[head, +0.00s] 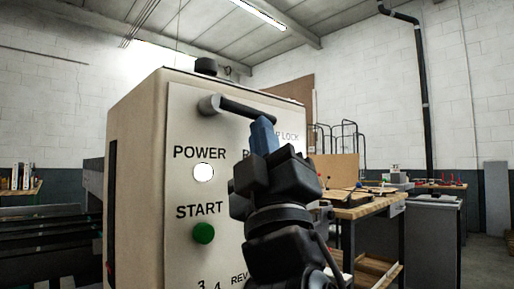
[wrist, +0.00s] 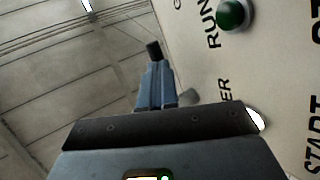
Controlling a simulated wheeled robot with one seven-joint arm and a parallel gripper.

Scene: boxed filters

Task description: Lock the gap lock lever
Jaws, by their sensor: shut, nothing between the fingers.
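The gap lock lever (head: 245,109) is a black bar on a grey round pivot, high on the front of the beige control box. In the head view it points right and slightly down from the pivot. My gripper (head: 263,122) has its blue fingers shut with nothing between them. Its tips are just below the lever's right part; I cannot tell whether they touch it. In the wrist view, the shut fingers (wrist: 154,68) point toward the lever's black end (wrist: 153,49), and they hide most of the bar. The lever's label is partly hidden behind my gripper.
The control box (head: 135,190) carries a white power light (head: 203,173) and a green start button (head: 204,233) left of my gripper. Another green button (wrist: 233,14) shows in the wrist view. A wooden workbench (head: 362,208) stands to the right, behind my arm.

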